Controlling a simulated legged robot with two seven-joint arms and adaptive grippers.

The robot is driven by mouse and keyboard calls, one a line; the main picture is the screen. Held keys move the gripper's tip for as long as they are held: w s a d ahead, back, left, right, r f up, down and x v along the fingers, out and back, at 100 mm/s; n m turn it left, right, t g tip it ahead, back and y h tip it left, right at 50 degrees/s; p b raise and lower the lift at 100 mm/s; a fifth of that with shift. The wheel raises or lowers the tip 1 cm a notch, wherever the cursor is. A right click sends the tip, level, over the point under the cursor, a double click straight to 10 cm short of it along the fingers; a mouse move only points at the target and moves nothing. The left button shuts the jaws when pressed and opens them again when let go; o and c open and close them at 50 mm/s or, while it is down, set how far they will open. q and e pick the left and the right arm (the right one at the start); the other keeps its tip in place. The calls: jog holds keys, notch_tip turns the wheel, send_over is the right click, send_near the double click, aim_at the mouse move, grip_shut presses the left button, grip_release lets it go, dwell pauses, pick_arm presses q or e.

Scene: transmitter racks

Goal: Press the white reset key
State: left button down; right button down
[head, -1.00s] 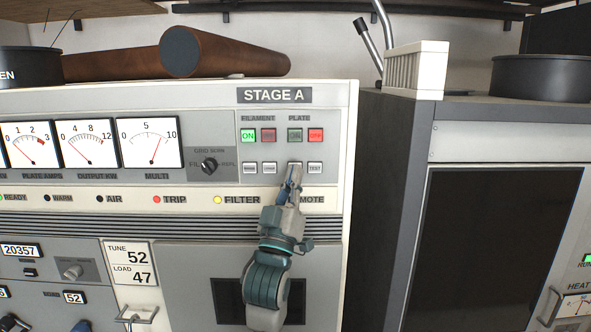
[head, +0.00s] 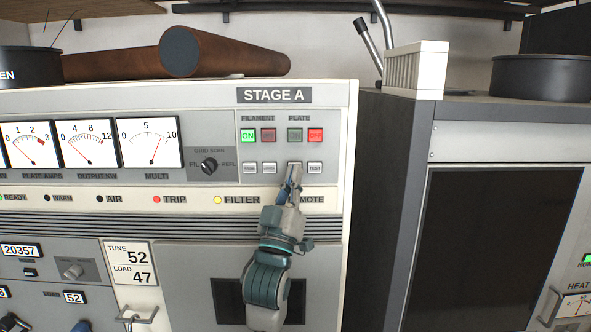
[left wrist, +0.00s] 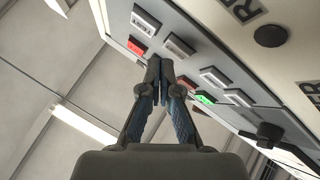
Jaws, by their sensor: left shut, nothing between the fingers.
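A row of small white keys sits under the filament and plate buttons on the Stage A panel (head: 335,190). The rightmost is marked TEST (head: 315,168); the labels on the two left keys (head: 249,168) are too small to read. The third key from the left is mostly hidden behind my left gripper (head: 295,170), whose shut, empty fingertips point up at it. In the left wrist view, the shut fingertips (left wrist: 159,66) are close to the panel, near a white key (left wrist: 180,45). I cannot tell whether they touch it. My right gripper is not in view.
Above the keys are a lit green ON button (head: 248,135) and a lit red button (head: 316,134). A selector knob (head: 209,165) sticks out to the left. A grey cabinet (head: 500,145) stands at the right, beyond a dark gap.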

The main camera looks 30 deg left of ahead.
pick_arm(q)
jog(key=shift+w+a, duration=0.1)
jog(key=shift+w+a, duration=0.1)
jog(key=shift+w, duration=0.1)
jog(key=shift+w+a+r+p, duration=0.1)
jog(key=shift+w+a+p, duration=0.1)
jog(key=shift+w+p, duration=0.15)
dwell(0.7)
jog(key=shift+s, duration=0.1)
jog(key=shift+s+d, duration=0.4)
jog(key=shift+s, duration=0.2)
jog(key=shift+s, duration=0.1)
jog(key=shift+s+d, duration=0.7)
jog(key=shift+s, duration=0.35)
jog(key=shift+s+d, duration=0.65)
jog(key=shift+s, duration=0.35)
